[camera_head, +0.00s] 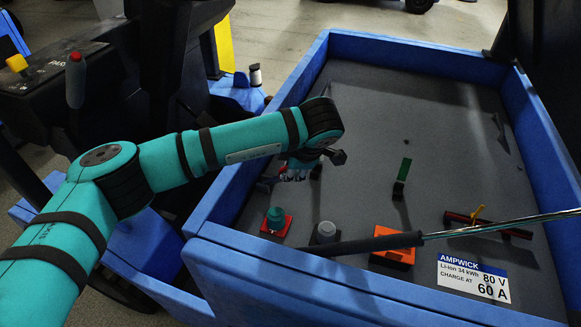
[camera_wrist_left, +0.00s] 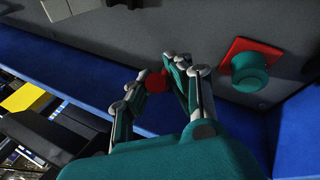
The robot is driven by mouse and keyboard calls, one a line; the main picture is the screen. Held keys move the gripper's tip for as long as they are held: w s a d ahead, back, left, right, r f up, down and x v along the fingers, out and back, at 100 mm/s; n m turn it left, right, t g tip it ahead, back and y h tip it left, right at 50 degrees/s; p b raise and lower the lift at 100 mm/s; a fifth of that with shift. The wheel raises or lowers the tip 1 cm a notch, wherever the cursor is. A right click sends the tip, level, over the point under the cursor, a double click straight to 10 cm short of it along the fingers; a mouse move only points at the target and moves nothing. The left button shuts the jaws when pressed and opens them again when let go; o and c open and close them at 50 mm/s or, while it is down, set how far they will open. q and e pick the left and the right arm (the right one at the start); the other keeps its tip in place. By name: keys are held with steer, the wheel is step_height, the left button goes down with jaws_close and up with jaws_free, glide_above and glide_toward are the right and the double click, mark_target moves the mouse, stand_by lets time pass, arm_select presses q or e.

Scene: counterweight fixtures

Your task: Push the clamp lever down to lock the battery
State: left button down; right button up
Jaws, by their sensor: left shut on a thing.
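My left gripper (camera_head: 297,172) is over the left side of the battery compartment, largely hidden behind my own wrist in the head view. In the left wrist view the gripper (camera_wrist_left: 157,78) has its fingers on both sides of a round red knob (camera_wrist_left: 155,83) and is shut on it. The knob appears to be the end of the clamp lever; the rest of the lever is hidden by the fingers, so its angle cannot be told. The battery's grey top (camera_head: 365,125) lies inside a blue frame and carries an AMPWICK label (camera_head: 473,278). My right gripper is not in view.
A teal button on a red base (camera_head: 276,221), a grey knob (camera_head: 326,232) and an orange block (camera_head: 393,246) stand near the front. A dark rod (camera_head: 370,244) crosses above them. The blue wall (camera_head: 265,140) runs close by my left arm. The far top is mostly clear.

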arm_select(q)
steer(key=c, duration=1.2)
jaws_free()
steer(key=shift+c, duration=0.2)
steer(key=v, duration=1.2)
steer(key=shift+r, duration=0.1)
